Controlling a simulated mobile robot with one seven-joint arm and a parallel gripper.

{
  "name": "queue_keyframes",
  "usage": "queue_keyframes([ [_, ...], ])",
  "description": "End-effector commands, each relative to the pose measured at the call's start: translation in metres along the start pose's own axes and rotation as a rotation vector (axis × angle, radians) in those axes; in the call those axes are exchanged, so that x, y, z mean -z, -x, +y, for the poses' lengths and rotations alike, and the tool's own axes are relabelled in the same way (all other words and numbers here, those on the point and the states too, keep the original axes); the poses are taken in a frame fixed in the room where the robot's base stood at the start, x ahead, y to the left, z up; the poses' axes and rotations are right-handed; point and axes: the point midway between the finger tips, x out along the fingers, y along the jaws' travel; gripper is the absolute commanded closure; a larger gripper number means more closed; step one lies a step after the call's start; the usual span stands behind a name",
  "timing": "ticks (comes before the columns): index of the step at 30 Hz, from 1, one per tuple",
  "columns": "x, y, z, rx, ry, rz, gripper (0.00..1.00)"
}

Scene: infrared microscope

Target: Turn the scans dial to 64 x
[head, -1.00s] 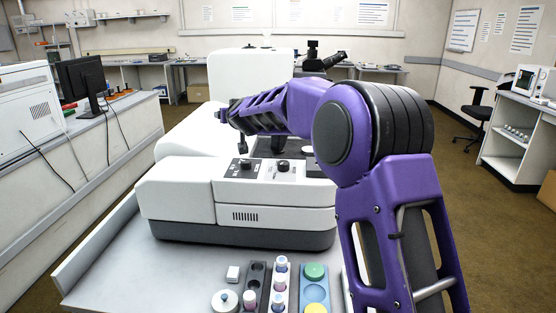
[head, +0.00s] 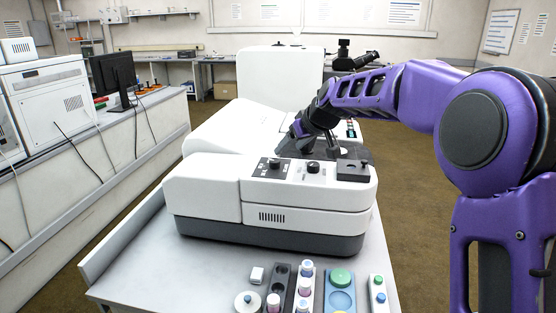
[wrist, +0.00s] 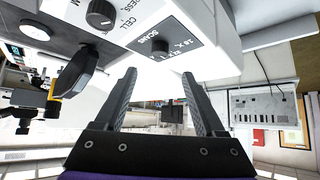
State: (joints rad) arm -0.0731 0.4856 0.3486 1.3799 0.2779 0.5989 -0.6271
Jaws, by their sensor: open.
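The scans dial is a small black knob on a dark plate with white print, on top of the white instrument's front part; it shows in the head view (head: 274,163) and the wrist view (wrist: 160,45). "SCANS" is legible on the plate, but I cannot tell which mark the knob points to. My gripper (wrist: 159,74) is open and empty, its two dark fingers apart, with the dial just beyond the tips in the picture. In the head view my gripper (head: 287,147) is tilted down, just behind the dial. No contact shows.
A second black knob (head: 313,166) sits right of the scans dial, and a dark block (head: 353,170) lies farther right. Vials in racks (head: 305,285) stand on the table in front.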

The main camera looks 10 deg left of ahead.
Motion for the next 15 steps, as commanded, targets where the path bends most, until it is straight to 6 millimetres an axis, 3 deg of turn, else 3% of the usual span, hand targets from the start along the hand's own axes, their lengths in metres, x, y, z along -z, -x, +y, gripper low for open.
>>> queue_keyframes([
  [9,0.0,-0.07,-0.001,0.002,0.001,-0.001,0.28],
  [15,0.001,-0.095,-0.001,0.001,0.0,0.002,0.28],
])
